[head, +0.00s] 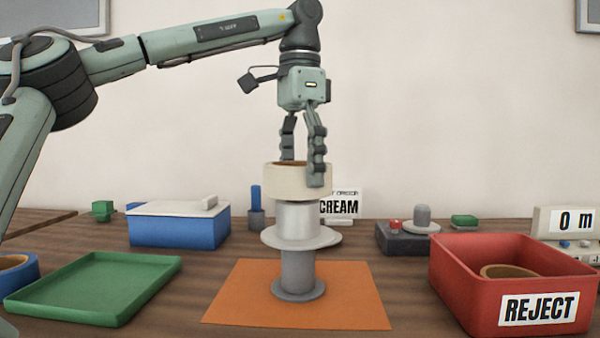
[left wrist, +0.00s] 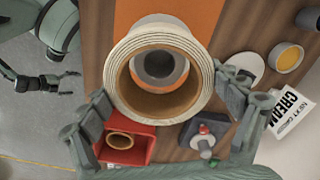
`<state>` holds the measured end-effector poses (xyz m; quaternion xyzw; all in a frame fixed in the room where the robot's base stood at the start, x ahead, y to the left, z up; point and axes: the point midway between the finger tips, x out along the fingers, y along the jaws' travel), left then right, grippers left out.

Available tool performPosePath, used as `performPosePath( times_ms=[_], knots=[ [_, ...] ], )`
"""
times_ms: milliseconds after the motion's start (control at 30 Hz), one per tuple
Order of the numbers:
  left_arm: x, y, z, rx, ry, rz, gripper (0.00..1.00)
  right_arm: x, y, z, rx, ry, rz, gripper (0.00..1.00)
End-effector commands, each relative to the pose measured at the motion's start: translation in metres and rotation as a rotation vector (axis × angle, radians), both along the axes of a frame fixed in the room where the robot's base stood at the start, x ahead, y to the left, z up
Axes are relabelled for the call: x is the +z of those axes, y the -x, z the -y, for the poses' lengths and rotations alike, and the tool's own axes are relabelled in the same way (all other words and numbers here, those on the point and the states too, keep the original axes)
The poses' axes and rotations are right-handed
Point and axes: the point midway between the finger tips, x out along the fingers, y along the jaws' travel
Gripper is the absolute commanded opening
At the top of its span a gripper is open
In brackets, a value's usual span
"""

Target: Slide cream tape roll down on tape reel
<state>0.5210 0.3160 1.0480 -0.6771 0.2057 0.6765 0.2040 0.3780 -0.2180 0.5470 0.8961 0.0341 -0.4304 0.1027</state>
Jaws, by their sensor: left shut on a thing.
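My left gripper (head: 304,178) is shut on the cream tape roll (head: 285,181), one finger on each side of it. The roll is held level over the top of the grey tape reel (head: 297,222). The reel stands upright, with a wide flange partway up. In the left wrist view the fingers (left wrist: 165,118) flank the roll (left wrist: 122,82), and the reel's top (left wrist: 158,64) shows through its hole. The roll hides the reel's top in the head view, so I cannot tell whether it encircles it. My right gripper (left wrist: 66,83) looks open and empty over the floor.
The reel stands on an orange mat (head: 230,300). A green tray (head: 95,285) lies left and a red REJECT bin (head: 465,300) stands right. Behind are a blue box (head: 178,230), a CREAM card (head: 340,206) and a dark box with a red button (head: 397,240).

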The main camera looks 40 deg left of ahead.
Motion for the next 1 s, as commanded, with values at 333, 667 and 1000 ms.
performPosePath(
  times_ms=[333,667,1000],
  knots=[
    [0.000,0.000,0.000,0.000,0.001,0.001,0.59,0.000,0.000,0.000,0.000,0.000,0.000,1.00],
    [0.000,0.000,0.000,0.000,0.001,0.001,0.59,-0.006,0.000,0.000,0.000,0.000,0.000,1.00],
    [-0.005,0.000,0.000,0.000,0.001,0.001,0.59,-0.011,0.000,0.000,0.000,0.000,0.000,1.00]
  ],
)
